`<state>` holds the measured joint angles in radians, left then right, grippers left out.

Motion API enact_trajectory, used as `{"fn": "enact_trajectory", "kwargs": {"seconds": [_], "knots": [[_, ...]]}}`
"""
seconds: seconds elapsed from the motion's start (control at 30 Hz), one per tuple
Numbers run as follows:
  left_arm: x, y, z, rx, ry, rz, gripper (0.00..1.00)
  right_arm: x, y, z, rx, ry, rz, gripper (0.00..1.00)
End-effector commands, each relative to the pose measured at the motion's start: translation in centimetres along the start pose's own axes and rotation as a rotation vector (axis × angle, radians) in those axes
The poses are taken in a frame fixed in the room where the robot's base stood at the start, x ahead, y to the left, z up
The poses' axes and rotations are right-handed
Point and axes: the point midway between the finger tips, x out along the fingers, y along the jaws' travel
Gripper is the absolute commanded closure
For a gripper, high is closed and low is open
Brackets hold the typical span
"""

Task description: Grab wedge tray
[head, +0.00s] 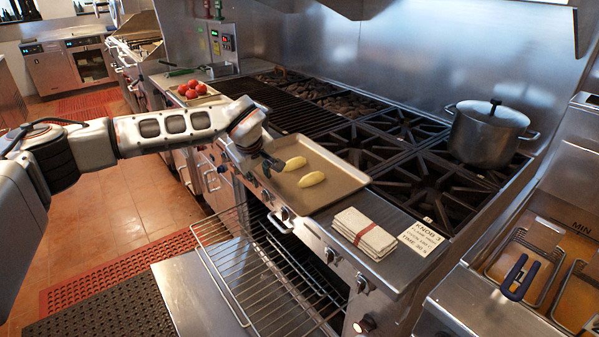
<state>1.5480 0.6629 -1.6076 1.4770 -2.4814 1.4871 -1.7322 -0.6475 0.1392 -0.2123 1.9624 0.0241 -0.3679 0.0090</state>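The wedge tray (333,190) is a shallow metal sheet pan on the front ledge of the range. Two pale yellow wedges (303,172) lie on it, toward its left part. My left gripper (271,164) reaches in from the left and is at the tray's left edge, beside the wedges. Its dark fingertips are small and partly hidden by the wrist, so I cannot tell whether they are apart or closed on the rim. My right gripper is not in view.
A folded cloth (364,232) and a printed card (422,239) lie right of the tray. A lidded pot (488,133) stands on the back burners. A tray of tomatoes (194,93) is at the far left. A wire oven rack (262,280) juts out below.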

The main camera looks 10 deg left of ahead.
Motion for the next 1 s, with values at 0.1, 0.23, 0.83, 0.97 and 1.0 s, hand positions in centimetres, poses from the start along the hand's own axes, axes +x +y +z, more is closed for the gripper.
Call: {"fn": "enact_trajectory", "kwargs": {"seconds": [0.1, 0.23, 0.83, 0.97, 1.0], "knots": [[0.0, 0.1, 0.0, 0.000, 0.000, 0.001, 0.78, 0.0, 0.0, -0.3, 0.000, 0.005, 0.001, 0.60], [0.0, 0.0, 0.0, 0.000, 0.000, 0.001, 0.88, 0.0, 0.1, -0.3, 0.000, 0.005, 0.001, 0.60], [-0.6, 0.4, -0.3, -0.001, 0.002, 0.004, 1.00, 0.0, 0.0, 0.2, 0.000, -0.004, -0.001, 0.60], [-1.7, 0.8, -0.8, -0.002, 0.002, 0.006, 1.00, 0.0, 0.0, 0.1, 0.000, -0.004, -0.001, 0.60], [-2.2, 1.0, -1.0, -0.002, 0.003, 0.007, 1.00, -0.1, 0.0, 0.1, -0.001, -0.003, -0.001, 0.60]]}}
